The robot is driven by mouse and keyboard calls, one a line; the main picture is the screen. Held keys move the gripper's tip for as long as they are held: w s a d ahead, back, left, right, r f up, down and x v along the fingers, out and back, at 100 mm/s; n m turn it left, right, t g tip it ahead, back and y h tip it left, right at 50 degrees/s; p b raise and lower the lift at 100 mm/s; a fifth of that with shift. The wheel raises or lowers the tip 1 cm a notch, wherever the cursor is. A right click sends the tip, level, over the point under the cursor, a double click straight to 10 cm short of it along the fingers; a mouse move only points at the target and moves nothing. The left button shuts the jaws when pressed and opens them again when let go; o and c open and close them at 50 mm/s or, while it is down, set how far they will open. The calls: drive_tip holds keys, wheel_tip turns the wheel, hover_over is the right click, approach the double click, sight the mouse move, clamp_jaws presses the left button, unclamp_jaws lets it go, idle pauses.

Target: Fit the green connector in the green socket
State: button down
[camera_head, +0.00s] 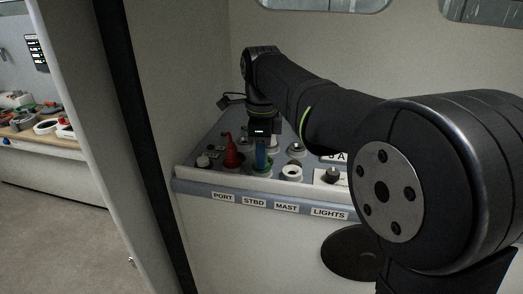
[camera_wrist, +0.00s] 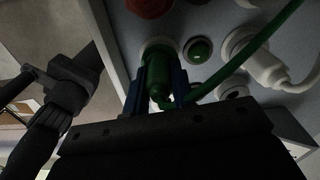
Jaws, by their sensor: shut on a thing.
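My gripper (camera_head: 262,156) points down over the panel, its blue fingers just above the green socket (camera_head: 262,170). In the wrist view my gripper (camera_wrist: 159,82) is shut on the green connector (camera_wrist: 158,92), with one blue finger on each side. The connector's green cable (camera_wrist: 247,52) bends away to the upper right. A pale rim with some green shows just beyond the connector's far end. The fingers and connector hide most of the socket, so I cannot tell whether the connector's tip is inside it.
A red connector (camera_head: 231,157) stands upright to the left of my gripper. A white connector (camera_wrist: 264,65) sits in the wrist view, right of a green round button or lamp (camera_wrist: 199,50). A white ring socket (camera_head: 291,173) and a black knob (camera_head: 333,175) lie to the right on the panel.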

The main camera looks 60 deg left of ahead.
drive_tip(key=c, duration=1.1)
unclamp_jaws()
drive_tip(key=shift+c, duration=0.2)
wheel_tip(320, 180, up, 12)
wheel_tip(320, 180, down, 12)
drive_tip(key=shift+r, duration=0.45)
